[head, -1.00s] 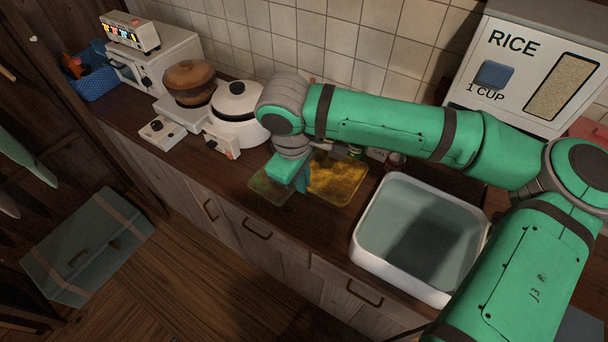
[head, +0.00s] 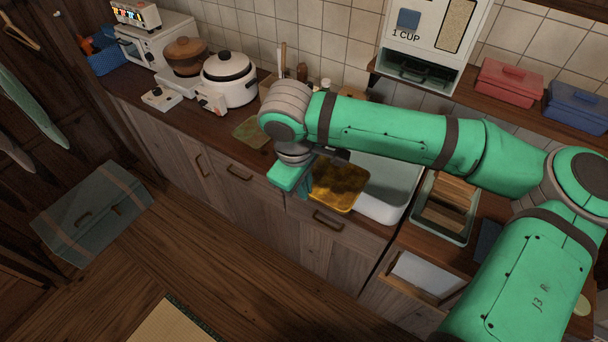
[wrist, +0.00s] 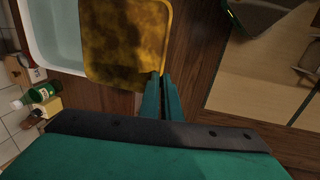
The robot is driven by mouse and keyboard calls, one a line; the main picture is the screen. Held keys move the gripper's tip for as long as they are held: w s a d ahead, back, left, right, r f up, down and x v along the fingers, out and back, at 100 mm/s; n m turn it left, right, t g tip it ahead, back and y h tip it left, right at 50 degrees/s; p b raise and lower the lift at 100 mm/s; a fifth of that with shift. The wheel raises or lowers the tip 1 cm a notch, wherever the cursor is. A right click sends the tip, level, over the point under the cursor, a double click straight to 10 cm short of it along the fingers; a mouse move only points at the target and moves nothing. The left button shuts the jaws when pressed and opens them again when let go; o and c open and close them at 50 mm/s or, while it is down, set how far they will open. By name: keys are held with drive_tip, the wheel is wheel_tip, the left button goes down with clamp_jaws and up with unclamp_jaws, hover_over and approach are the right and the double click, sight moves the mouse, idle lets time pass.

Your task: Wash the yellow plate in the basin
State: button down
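The yellow plate (head: 338,186) is square with dark brown stains; it also shows in the wrist view (wrist: 126,40). My gripper (head: 307,181) is shut on the plate's edge, its two teal fingers at the plate's corner in the wrist view (wrist: 161,88). The plate is over the counter front and overlaps the left part of the white basin (head: 382,214) in the head view. The basin holds greyish water and shows at upper left in the wrist view (wrist: 38,68). My arm hides part of the basin's far side.
A greenish flat plate (head: 252,131) lies on the counter to the left. A white rice cooker (head: 229,80) stands behind it.

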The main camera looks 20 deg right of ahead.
drive_tip(key=w+a+f+m, duration=0.1)
drive_tip(key=a+f, duration=0.4)
drive_tip(key=f, duration=0.8)
drive_tip(key=w+a+f+m, duration=0.1)
drive_tip(key=a+f+m, duration=0.3)
drive_tip(key=f, duration=1)
drive_tip(key=a+f+m+g, duration=0.1)
drive_tip(key=a+f, duration=0.5)
drive_tip(key=f, duration=0.7)
drive_tip(key=shift+w+f+m, duration=0.25)
drive_tip(key=shift+w+m, duration=0.15)
drive_tip(key=shift+m, duration=0.4)
